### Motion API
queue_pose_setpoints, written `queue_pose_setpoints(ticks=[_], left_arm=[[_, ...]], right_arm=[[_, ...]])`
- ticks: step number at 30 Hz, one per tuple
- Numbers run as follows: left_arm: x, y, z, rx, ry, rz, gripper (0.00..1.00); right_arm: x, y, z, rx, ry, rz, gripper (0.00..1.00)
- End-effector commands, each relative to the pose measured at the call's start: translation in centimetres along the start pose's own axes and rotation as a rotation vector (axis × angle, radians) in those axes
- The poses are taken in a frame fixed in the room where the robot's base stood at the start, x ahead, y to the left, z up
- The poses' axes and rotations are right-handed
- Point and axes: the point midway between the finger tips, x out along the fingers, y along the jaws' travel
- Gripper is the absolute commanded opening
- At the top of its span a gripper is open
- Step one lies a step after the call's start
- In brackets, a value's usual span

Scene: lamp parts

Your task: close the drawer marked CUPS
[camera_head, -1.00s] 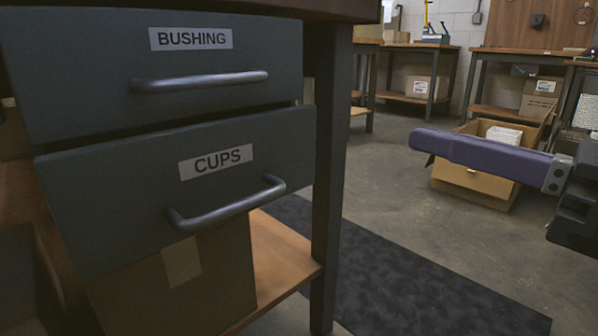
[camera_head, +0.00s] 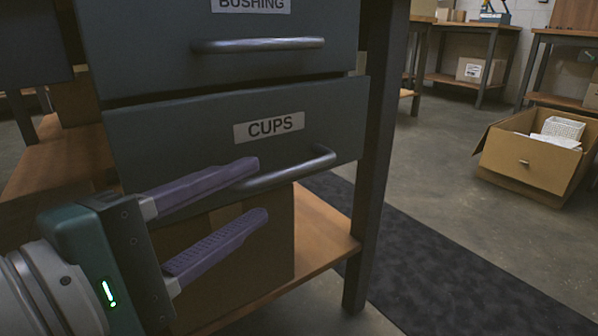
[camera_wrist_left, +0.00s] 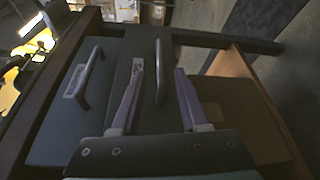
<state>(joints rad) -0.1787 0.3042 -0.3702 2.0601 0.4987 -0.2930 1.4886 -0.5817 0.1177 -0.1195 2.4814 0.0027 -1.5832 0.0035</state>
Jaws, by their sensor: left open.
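The dark grey CUPS drawer (camera_head: 190,130) is the lower one; its front stands out a little from the unit, slightly tilted in view. Its bar handle (camera_head: 315,166) is partly hidden behind my left gripper's upper finger. My left gripper (camera_head: 261,188) is open and empty, in front of the drawer's lower part, its purple fingers pointing right. In the left wrist view the fingertips (camera_wrist_left: 158,67) are on either side of the CUPS handle (camera_wrist_left: 160,88); I cannot tell whether they touch it. My right gripper is out of view.
The BUSHING drawer (camera_head: 160,55) with its own handle is just above. A cardboard box (camera_head: 270,243) stands on the wooden shelf (camera_head: 318,235) below. A table leg (camera_head: 372,200) is right of the drawers. An open carton (camera_head: 530,165) stands on the floor farther right.

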Motion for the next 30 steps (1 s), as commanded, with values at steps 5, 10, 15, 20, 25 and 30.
queue_pose_setpoints(ticks=[5, 10, 15, 20, 25, 30], left_arm=[[3.6, -0.4, -0.1, 0.001, -0.001, 0.005, 0.45], [6.2, -0.4, -0.1, 0.003, -0.001, 0.002, 0.45], [7.6, -0.2, 0.0, 0.004, 0.0, -0.001, 0.45], [7.8, -0.1, 0.0, 0.003, 0.0, -0.002, 0.45], [7.8, -0.1, 0.0, 0.004, 0.0, -0.002, 0.42], [7.8, -0.1, 0.0, 0.004, 0.0, -0.002, 0.23]], right_arm=[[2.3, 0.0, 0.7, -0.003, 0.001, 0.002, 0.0], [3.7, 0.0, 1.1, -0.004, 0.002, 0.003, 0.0], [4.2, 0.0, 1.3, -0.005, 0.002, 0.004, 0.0], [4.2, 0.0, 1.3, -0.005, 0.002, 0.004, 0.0], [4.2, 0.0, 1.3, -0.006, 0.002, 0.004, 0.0], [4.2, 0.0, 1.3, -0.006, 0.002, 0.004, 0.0]])
